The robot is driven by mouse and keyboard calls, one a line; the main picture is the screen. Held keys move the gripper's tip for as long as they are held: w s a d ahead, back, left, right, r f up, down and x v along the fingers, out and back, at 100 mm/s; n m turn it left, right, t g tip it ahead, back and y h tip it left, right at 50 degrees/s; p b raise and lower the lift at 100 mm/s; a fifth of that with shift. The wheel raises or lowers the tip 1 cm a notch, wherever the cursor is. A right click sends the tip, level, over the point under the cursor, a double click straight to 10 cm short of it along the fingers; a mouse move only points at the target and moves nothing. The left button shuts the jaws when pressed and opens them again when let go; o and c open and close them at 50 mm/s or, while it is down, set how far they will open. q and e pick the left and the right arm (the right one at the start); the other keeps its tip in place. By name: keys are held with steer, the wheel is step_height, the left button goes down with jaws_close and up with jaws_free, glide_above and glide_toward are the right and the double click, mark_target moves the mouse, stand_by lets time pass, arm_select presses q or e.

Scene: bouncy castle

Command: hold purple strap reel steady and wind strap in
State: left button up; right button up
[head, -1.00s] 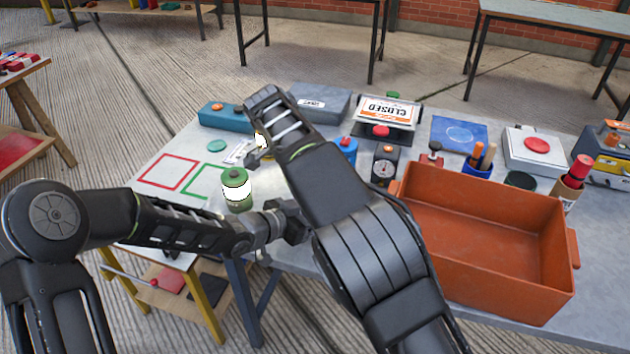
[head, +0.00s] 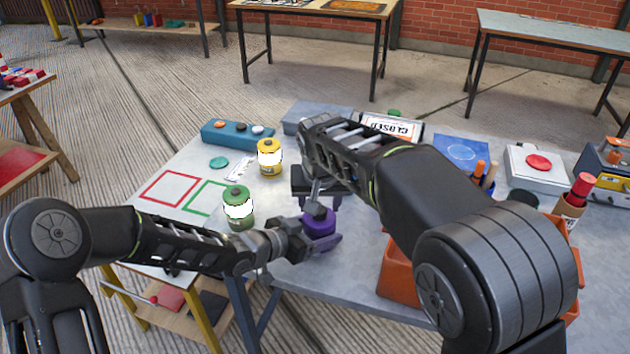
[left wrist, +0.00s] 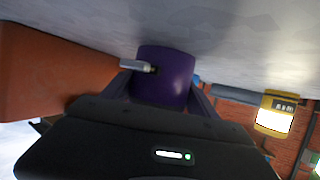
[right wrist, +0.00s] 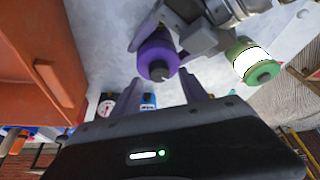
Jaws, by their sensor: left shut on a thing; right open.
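The purple strap reel (head: 319,227) stands on the table near its front edge. My left gripper (head: 306,240) is shut on the reel from the left; the left wrist view shows the purple body (left wrist: 168,72) between its fingers, with a small pale metal piece (left wrist: 138,66) at its side. My right gripper (head: 318,190) is open, just above and behind the reel. In the right wrist view the reel (right wrist: 157,55) lies beyond the tips of my open right fingers (right wrist: 165,95), apart from them. The strap itself cannot be made out.
The orange bin (head: 400,275) is right of the reel, partly hidden by my right arm. Red and green outlined squares (head: 170,188) mark clear table at left.

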steer(key=s+a+r+m, duration=0.1)
steer(key=s+r+m, duration=0.3)
steer(key=r+m, duration=0.5)
steer(key=shift+s+r+m, duration=0.15)
steer(key=shift+m, duration=0.25)
